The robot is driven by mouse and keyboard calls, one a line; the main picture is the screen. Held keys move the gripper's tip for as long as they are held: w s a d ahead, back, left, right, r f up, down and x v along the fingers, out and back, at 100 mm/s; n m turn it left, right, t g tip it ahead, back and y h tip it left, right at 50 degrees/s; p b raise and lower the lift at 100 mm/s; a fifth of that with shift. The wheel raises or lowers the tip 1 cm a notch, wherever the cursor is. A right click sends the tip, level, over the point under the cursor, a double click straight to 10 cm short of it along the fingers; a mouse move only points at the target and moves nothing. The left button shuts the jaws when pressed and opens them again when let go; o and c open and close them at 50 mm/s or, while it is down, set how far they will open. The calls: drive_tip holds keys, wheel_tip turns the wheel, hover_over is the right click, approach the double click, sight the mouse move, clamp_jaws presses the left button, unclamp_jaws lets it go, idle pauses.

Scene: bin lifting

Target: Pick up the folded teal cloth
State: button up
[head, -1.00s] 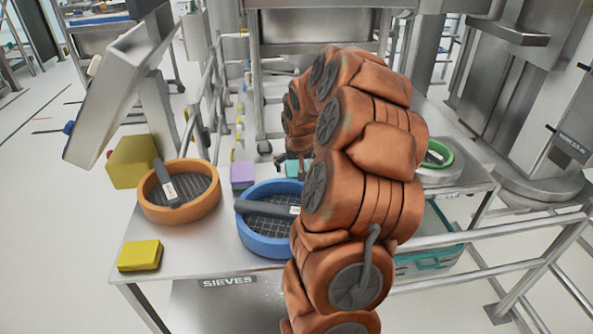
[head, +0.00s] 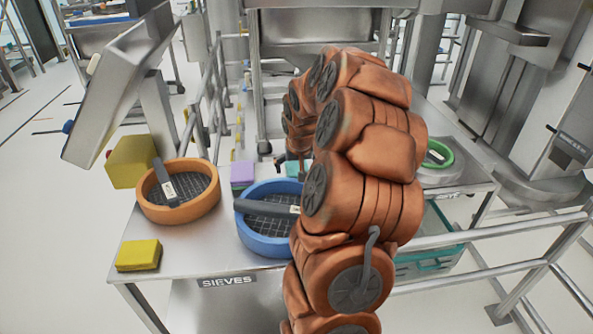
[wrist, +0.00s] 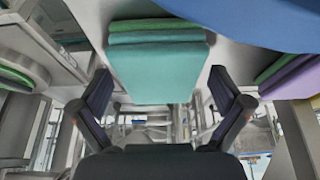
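The folded teal cloth (wrist: 158,70) fills the upper middle of the wrist view, its layered folds along the top edge. In the head view only a small part of the teal cloth (head: 293,169) shows on the table, beside my arm. My gripper (wrist: 160,88) is open, with one dark finger to the left of the cloth and one to the right. Nothing is held between the fingers. I cannot tell whether either finger touches the cloth. In the head view my arm hides most of my gripper.
A blue sieve (head: 262,246) stands in front of the teal cloth, and a purple cloth (head: 242,174) lies to its left. Rails (head: 530,266) stand at right.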

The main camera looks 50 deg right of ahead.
sight(297, 165)
drive_tip(key=c, duration=1.2)
drive_tip(key=shift+r, duration=0.15)
drive_tip(key=shift+r+p, duration=0.25)
drive_tip(key=shift+p, duration=0.25)
wheel_tip(297, 165, up, 10)
drive_tip(key=shift+f+b, duration=0.15)
drive_tip(key=shift+b, duration=0.25)
